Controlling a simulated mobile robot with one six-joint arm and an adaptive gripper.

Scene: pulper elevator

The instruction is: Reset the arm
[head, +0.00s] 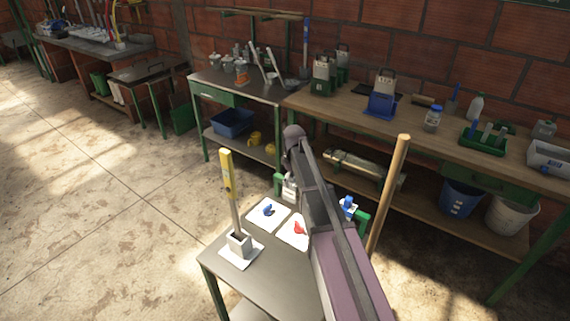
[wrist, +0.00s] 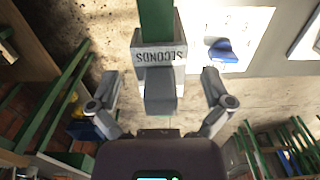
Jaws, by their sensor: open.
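My arm (head: 325,220) reaches up and away over a small grey table (head: 275,285) in the head view, then bends down at its far end. In the wrist view my gripper (wrist: 159,80) has its two fingers spread wide apart. Between and beyond them is a grey block marked "SECONDS" (wrist: 160,57) on a green bar (wrist: 157,18). I see nothing gripped between the fingers, though the dark gripper body covers the lower middle. In the head view my arm hides part of the table, and the gripper's fingers are hard to make out.
On the small table are a yellow-topped upright tool (head: 227,175) in a holder, a white sheet with a blue item (head: 267,210) and another with a red item (head: 299,228). A wooden pole (head: 388,195) stands right of my arm. A cluttered workbench (head: 350,108) is behind.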

